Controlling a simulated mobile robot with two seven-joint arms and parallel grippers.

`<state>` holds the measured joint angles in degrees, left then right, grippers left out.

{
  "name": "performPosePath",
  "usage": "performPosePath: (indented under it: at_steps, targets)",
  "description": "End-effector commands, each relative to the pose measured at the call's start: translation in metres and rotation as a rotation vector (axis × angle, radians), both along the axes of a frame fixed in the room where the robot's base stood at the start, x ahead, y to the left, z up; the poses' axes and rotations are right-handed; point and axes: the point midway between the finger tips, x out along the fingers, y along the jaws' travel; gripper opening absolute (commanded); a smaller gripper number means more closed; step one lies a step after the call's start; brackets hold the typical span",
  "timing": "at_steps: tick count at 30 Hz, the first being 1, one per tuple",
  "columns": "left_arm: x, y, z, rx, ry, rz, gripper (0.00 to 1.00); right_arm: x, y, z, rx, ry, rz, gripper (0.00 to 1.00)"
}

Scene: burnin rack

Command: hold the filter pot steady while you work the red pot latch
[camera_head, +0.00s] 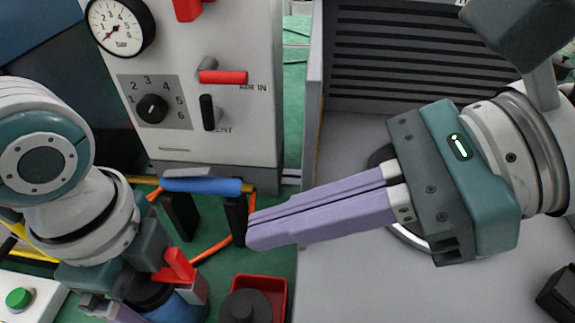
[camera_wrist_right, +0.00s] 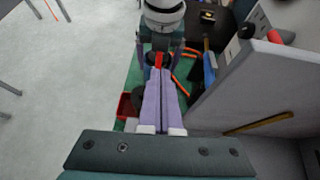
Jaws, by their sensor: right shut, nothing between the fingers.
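The filter pot (camera_head: 183,309) has a blue body and dark top and stands at the lower left in the head view, cut off by the bottom edge. The red pot latch (camera_head: 179,264) sticks up at its top; a red piece in the right wrist view (camera_wrist_right: 158,60) looks like the same latch. My left gripper (camera_head: 122,313) is low at the pot's left side; its fingers are mostly hidden, so its grip is unclear. My right gripper (camera_head: 250,231) is shut and empty, its lilac fingers pointing left, apart from the latch and to its upper right.
A panel with a gauge (camera_head: 121,27), a dial (camera_head: 152,107) and a red-handled valve (camera_head: 222,77) stands behind. A blue-handled part (camera_head: 201,186) lies near my right fingertips. A red tray (camera_head: 284,284) holds a dark round piece. A grey wall (camera_head: 313,100) edges the right-hand bay.

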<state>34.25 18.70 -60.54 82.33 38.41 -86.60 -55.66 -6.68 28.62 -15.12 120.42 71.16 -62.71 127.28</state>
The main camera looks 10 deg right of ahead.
Motion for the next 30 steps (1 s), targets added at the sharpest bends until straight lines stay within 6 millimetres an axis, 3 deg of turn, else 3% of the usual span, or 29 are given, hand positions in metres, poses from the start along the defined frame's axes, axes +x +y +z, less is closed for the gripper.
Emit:
performPosePath:
  at_steps: [8, 19, 20, 23, 30]
  targets:
    - [-0.001, -0.002, -0.001, -0.004, 0.003, -0.001, 0.09, -0.01, -0.034, 0.034, -0.004, 0.002, 0.001, 0.0]
    - [-0.001, -0.001, -0.001, -0.003, 0.003, -0.001, 0.09, -0.012, -0.04, 0.041, -0.001, 0.002, 0.001, 0.0]
    - [-0.001, -0.001, -0.001, -0.003, 0.003, -0.001, 0.91, -0.012, -0.039, 0.041, -0.001, 0.002, 0.001, 0.0]
    - [-0.001, -0.001, -0.001, -0.002, 0.003, -0.001, 1.0, -0.012, -0.039, 0.041, -0.001, 0.002, 0.001, 0.0]
    - [0.0, 0.0, 0.001, -0.001, 0.0, 0.0, 1.0, -0.012, -0.039, 0.041, -0.001, 0.002, 0.0, 0.0]
